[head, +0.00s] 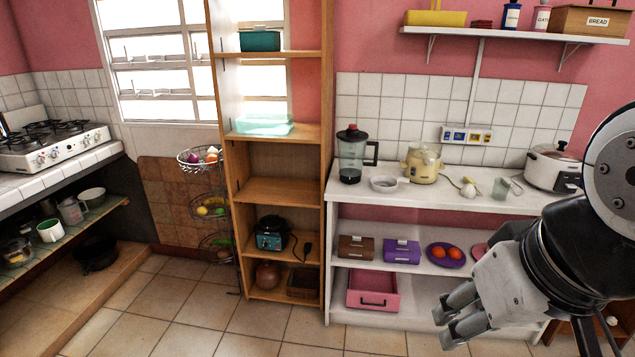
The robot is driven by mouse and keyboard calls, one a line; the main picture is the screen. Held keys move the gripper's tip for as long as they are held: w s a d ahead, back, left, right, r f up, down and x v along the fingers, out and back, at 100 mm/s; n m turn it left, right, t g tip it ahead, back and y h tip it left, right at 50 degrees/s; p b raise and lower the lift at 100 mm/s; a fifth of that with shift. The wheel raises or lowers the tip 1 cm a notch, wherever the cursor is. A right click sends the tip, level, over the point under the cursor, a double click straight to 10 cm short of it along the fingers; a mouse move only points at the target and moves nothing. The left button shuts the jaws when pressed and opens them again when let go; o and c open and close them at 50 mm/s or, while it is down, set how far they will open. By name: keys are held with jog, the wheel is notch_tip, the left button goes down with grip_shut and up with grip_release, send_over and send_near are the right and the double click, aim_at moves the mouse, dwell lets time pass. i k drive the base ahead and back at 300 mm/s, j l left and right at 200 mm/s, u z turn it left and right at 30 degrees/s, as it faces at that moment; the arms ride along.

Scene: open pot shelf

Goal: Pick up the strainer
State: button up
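A shallow, round, pale grey piece (383,183) sits on the white counter, between the blender and the yellow pot. It looks like the strainer, but it is too small to see any mesh. My gripper (446,327) is at the lower right, in front of the counter's lower part and well apart from the grey piece. Its two fingers are spread with a gap between them, and no object shows in it.
The tiled floor (230,325) in front is clear.

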aim_at(383, 184)
jog(key=z, duration=0.3)
jog(key=i+l+u, duration=0.2)
jog(key=i+l, duration=0.5)
jog(key=i, duration=0.35)
jog(key=i+l+u, duration=0.25)
jog(key=i+l, duration=0.65)
jog(key=i, duration=0.1)
